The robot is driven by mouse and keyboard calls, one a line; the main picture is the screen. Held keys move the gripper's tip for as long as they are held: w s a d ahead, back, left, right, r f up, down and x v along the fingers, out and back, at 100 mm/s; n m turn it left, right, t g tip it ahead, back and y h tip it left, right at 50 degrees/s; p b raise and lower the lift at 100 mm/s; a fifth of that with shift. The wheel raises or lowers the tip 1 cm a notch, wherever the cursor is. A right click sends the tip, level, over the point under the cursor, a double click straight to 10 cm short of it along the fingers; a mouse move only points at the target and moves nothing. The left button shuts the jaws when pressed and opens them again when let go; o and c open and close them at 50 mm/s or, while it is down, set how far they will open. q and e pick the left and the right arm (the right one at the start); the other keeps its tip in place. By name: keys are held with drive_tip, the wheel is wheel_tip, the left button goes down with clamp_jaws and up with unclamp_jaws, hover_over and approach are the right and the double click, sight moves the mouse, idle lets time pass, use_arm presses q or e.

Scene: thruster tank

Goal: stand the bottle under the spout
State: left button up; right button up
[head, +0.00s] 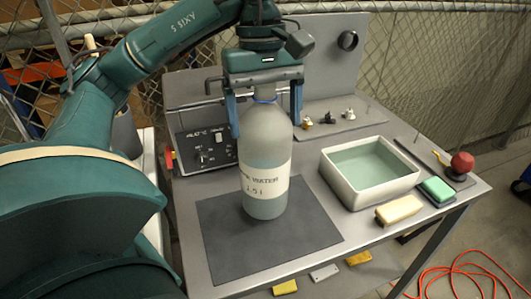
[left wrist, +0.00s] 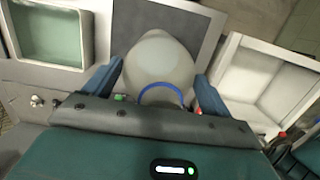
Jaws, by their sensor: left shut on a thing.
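The bottle (head: 266,150) is large, pale and translucent, with a cream water label and a blue ring at its neck. It stands upright over the dark grey mat (head: 225,245); I cannot tell whether its base touches it. My left gripper (head: 266,126) is shut on the bottle from above, a finger on each side of its upper part. In the left wrist view the bottle (left wrist: 158,60) lies between the blue fingers. A thin metal pipe with a dark bent end (head: 209,83), possibly the spout, shows behind and left of the bottle, partly hidden. My right gripper is not in view.
A white basin (head: 335,190) of greenish liquid stands right of the mat, with a yellow sponge (head: 398,210) and green sponge (head: 436,190) beside it. A control box (head: 205,150) stands behind left. Small fittings (head: 327,118) lie behind. The mat's front is clear.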

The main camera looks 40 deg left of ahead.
use_arm(q)
drive_tip(key=shift+f, duration=2.75)
drive_tip(key=shift+f+b, duration=0.15)
drive_tip(key=shift+b, duration=0.15)
drive_tip(key=shift+f, duration=0.15)
drive_tip(key=o, duration=1.8)
